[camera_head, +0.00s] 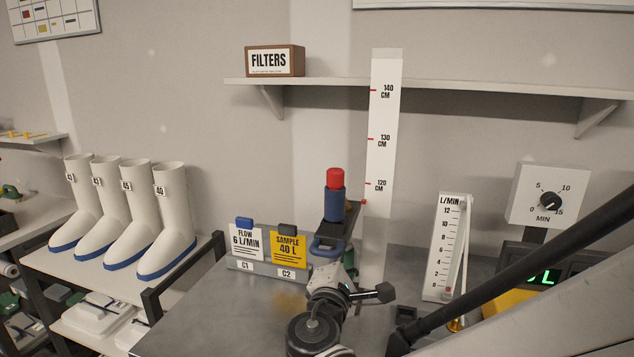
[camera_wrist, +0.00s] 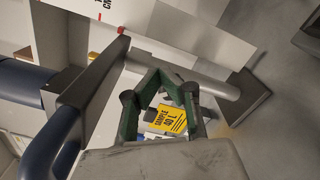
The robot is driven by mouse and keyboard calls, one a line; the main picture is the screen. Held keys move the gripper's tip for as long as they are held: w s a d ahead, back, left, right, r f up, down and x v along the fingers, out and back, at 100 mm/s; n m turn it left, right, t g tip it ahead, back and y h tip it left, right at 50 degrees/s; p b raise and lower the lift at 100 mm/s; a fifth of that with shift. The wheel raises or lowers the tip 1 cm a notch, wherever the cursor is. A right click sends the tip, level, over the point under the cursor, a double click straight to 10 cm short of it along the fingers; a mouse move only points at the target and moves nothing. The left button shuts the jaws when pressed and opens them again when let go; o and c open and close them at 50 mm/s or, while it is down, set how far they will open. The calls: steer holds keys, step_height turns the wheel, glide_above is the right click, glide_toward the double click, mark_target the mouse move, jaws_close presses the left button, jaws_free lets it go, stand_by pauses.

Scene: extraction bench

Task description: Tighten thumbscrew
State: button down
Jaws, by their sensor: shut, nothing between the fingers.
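A dark carriage (camera_head: 334,212) with a blue handle (camera_head: 326,247) sits in front of the white height scale (camera_head: 383,140). It bears a blue cylinder (camera_head: 335,204) with a red cap (camera_head: 334,178). I cannot clearly make out the thumbscrew in either view. My gripper (camera_wrist: 160,74) has green fingers whose tips meet in the wrist view, with nothing held. The carriage (camera_wrist: 92,85) and blue handle (camera_wrist: 62,140) lie left of the fingers there. In the head view, my gripper is below the carriage, mostly hidden by my arm.
A yellow sample card (camera_head: 288,250) and a white flow card (camera_head: 246,241) stand in a grey holder. A flow meter (camera_head: 447,245) and a timer dial (camera_head: 548,200) are on the right. White boots (camera_head: 120,205) stand left. Bench top (camera_head: 200,310) is clear at front left.

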steer(key=shift+w+d, duration=0.2)
steer(key=shift+w, duration=0.3)
steer(key=shift+s+d+f+b, duration=0.1)
steer(key=shift+d+f+b, duration=0.15)
steer(key=shift+f+b, duration=0.45)
steer(key=shift+s+d+f+b, duration=0.1)
steer(key=shift+d+f+b, duration=0.2)
steer(key=shift+b, duration=0.65)
stand_by(0.6)
steer(key=v, duration=0.6)
steer(key=shift+d, duration=0.3)
stand_by(0.4)
steer(key=shift+s, duration=0.1)
